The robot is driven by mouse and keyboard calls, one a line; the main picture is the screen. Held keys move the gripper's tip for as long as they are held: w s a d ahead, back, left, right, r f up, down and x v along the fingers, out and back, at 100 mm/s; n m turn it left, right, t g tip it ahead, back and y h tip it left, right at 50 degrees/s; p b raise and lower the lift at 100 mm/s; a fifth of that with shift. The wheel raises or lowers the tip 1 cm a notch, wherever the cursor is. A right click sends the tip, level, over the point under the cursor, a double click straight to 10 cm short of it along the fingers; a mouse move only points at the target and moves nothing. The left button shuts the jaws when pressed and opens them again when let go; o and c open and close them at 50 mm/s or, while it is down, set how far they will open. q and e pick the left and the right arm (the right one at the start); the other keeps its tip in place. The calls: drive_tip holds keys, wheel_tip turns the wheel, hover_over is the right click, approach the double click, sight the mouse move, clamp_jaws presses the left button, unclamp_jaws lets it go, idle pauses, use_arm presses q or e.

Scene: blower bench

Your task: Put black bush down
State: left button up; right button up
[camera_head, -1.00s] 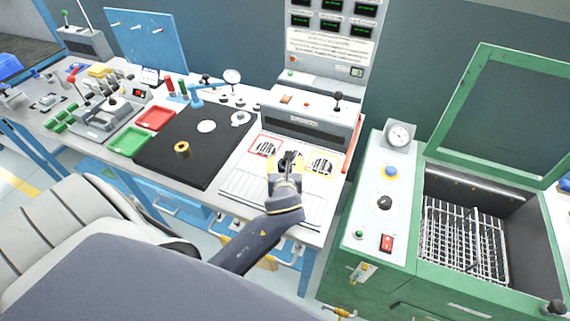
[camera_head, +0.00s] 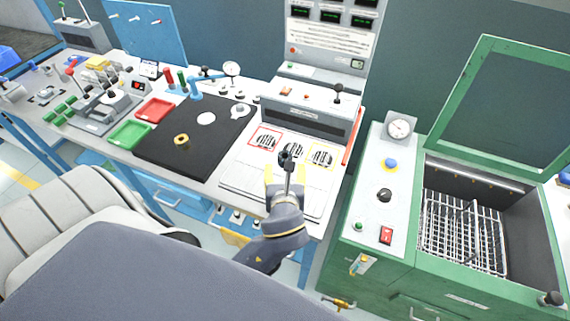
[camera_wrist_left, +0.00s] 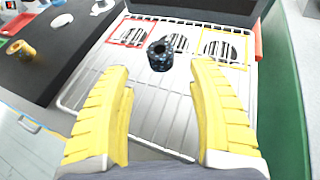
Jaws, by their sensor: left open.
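My right gripper is not in view.
A brass bush (camera_head: 181,140) stands on the black mat (camera_head: 165,155) to the left. Red (camera_head: 154,111) and green (camera_head: 129,134) trays lie beyond it. A grey unit (camera_head: 306,118) rises behind the openings. A green machine with a wire basket (camera_head: 462,235) stands at right.

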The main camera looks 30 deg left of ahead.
use_arm(q)
drive_tip(key=shift+v, duration=1.15)
